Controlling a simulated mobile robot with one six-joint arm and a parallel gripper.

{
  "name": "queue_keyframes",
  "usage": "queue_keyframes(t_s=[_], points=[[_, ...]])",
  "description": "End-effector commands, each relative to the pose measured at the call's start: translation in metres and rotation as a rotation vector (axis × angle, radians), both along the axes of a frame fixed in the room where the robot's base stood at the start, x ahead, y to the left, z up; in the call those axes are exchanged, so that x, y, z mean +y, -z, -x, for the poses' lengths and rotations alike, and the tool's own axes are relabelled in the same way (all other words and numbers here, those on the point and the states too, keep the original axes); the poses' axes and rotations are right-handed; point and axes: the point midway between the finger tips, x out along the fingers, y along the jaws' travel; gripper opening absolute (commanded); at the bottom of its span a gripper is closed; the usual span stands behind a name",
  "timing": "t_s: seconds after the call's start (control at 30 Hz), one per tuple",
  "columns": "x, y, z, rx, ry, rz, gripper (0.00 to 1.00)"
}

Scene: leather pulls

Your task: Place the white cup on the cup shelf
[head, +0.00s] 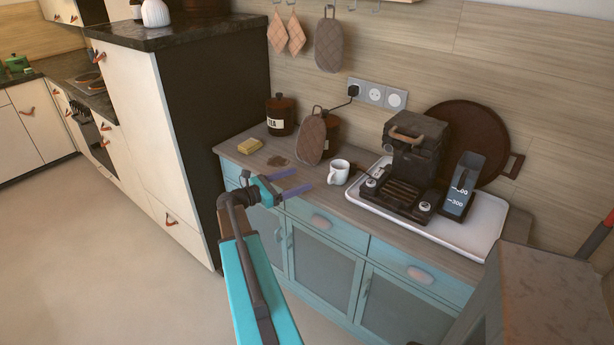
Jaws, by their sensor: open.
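The fingertips look just short of the cup in the picture; I cannot tell the exact gap in depth. Nothing is between the fingers. I cannot make out which surface is the cup shelf in this view.
The coffee machine (405,165) and a dark measuring container (462,187) stand on a white tray (485,236). A patterned oven mitt (311,141) leans against a canister behind the gripper. A yellow sponge (250,146) lies at the left. A tall dark-sided cabinet (215,120) rises on the left.

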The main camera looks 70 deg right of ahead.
Motion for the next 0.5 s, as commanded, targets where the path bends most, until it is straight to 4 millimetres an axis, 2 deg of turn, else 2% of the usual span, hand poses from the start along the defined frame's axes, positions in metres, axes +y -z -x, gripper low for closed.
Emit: queue_keyframes(t_s=[0.1,0.27,0.5], points=[[0.015,0.012,-0.021,0.007,-0.036,-0.014,0.74],[0.034,0.026,-0.046,0.014,-0.079,-0.03,0.74],[0.083,0.089,-0.061,-0.15,-0.097,-0.107,0.74]])
